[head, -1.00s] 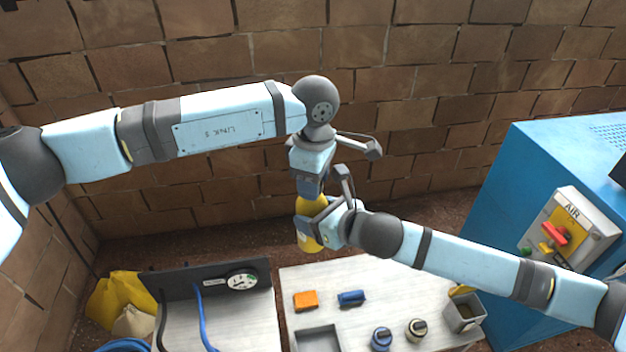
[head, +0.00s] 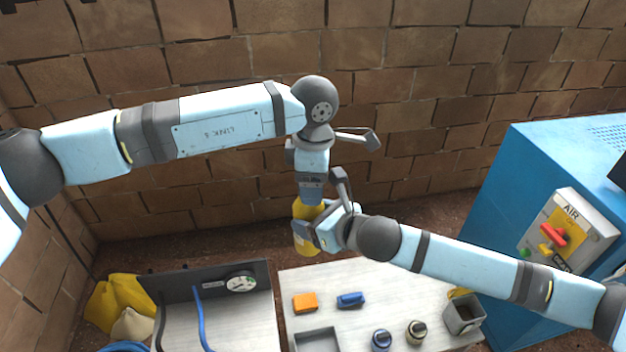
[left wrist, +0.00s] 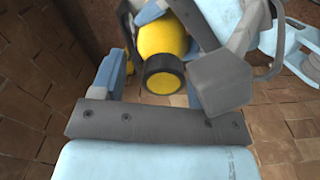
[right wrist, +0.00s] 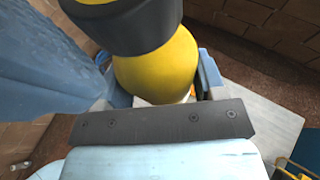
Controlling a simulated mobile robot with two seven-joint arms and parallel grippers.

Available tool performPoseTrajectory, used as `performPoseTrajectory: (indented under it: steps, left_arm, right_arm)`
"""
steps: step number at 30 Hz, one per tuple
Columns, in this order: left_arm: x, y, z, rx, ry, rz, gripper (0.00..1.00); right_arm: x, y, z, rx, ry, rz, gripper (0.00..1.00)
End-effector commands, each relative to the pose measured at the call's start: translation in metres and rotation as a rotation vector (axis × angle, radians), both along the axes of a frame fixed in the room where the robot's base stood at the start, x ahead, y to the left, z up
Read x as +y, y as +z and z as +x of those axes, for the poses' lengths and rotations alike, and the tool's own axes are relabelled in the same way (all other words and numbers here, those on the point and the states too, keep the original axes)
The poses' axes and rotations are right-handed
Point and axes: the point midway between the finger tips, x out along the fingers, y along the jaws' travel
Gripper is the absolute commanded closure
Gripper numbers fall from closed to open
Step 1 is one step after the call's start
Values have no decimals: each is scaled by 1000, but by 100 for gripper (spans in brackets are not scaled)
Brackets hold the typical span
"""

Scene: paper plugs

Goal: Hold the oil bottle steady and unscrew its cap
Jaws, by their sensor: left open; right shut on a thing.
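The yellow oil bottle (head: 306,242) is held up in the air above the table by my right gripper (head: 318,230), which is shut on its body. In the right wrist view the bottle (right wrist: 160,68) sits between my right fingers. Its dark cap (right wrist: 125,25) is on the bottle's end; it also shows in the left wrist view (left wrist: 163,76), with a yellow disc in its end face. My left gripper (head: 311,194) is open, directly above the bottle at the cap end. One left finger is beside the cap with a gap; the other is largely hidden.
The white table (head: 390,285) below holds an orange block (head: 305,302), a blue item (head: 350,299), two small jars and a grey bin (head: 464,313). A blue cabinet (head: 535,190) with an air panel stands at right. A brick wall is behind.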

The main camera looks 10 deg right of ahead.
Motion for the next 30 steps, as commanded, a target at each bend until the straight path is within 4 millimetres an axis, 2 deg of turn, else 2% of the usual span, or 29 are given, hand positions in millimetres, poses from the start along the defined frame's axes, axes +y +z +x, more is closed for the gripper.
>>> performPoseTrajectory:
  steps: [9,10,11,14,17,24,30]
  left_arm:
    - [0,38,0,-1,0,1,32]
    - [1,40,0,-1,0,1,32]
    - [1,42,0,-1,0,1,36]
    - [1,44,0,0,-25,2,36]
    - [1,48,0,0,-114,2,36]
    - [4,65,-1,2,-523,4,36]
    - [6,75,-2,4,-794,4,36]
  right_arm:
    - [-2,0,1,0,-4,-1,100]
    - [-2,0,1,0,-4,-1,100]
    - [-2,0,1,0,-4,-1,100]
    - [-2,0,1,0,-4,-1,100]
    - [-2,0,2,0,-5,-1,100]
    - [-2,0,2,0,-5,-1,100]
    - [-2,0,2,0,-5,-1,100]
